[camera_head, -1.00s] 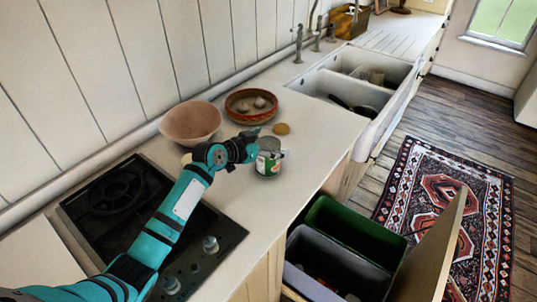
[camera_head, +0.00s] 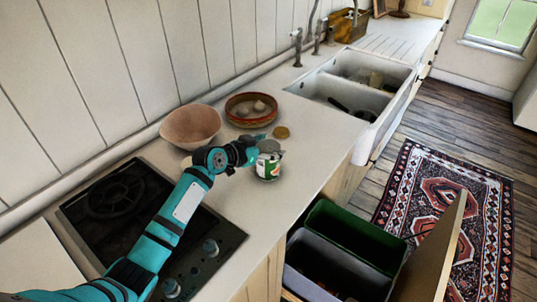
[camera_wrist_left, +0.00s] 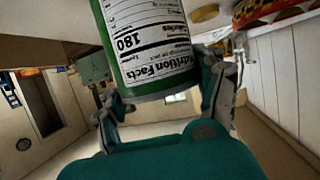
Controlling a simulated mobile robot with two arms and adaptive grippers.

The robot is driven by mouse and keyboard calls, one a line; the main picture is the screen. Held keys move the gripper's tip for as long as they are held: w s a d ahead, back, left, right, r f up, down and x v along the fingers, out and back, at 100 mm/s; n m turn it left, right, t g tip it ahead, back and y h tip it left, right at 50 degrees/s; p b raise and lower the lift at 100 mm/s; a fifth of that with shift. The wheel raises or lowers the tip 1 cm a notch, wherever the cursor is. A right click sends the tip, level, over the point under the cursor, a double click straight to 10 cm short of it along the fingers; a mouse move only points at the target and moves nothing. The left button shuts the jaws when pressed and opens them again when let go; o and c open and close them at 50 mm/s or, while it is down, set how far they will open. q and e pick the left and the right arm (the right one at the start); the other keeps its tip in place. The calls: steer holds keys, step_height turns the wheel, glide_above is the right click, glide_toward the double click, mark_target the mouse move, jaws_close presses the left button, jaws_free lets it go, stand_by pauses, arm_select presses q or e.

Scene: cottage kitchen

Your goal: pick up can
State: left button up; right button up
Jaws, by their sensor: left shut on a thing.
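The can (camera_head: 267,166), with a green and white label and an open lid, is upright at the counter in the head view. In the left wrist view the can (camera_wrist_left: 146,45) fills the top middle, its nutrition label readable. My left gripper (camera_head: 252,155) is shut on the can, reaching it from the left. In the left wrist view its fingers (camera_wrist_left: 160,90) lie on either side of the can. I cannot tell whether the can's base touches the counter. My right gripper is not in view.
A pink bowl (camera_head: 191,125) and a red-rimmed dish (camera_head: 251,108) stand behind the gripper. A small round yellowish thing (camera_head: 281,132) lies near the can. A black hob (camera_head: 120,194) is at left. Open bins, green (camera_head: 352,236) and grey (camera_head: 318,268), sit below the counter edge.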

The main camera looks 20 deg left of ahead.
arm_select(q)
steer(key=shift+r, duration=0.15)
steer(key=shift+r, duration=0.2)
step_height(320, 180, up, 3)
steer(key=shift+s+d+f+b, duration=0.1)
steer(key=shift+s+b, duration=0.05)
steer(key=shift+b, duration=0.6)
steer(key=s+d+b, duration=0.1)
steer(key=s+d, duration=0.1)
steer(key=s, duration=0.5)
steer(key=s+d+r+b, duration=0.1)
steer(key=s+d, duration=0.2)
steer(key=s, duration=0.4)
steer(key=shift+s+r, duration=0.3)
steer(key=shift+s, duration=0.1)
steer(key=shift+d+f, duration=0.1)
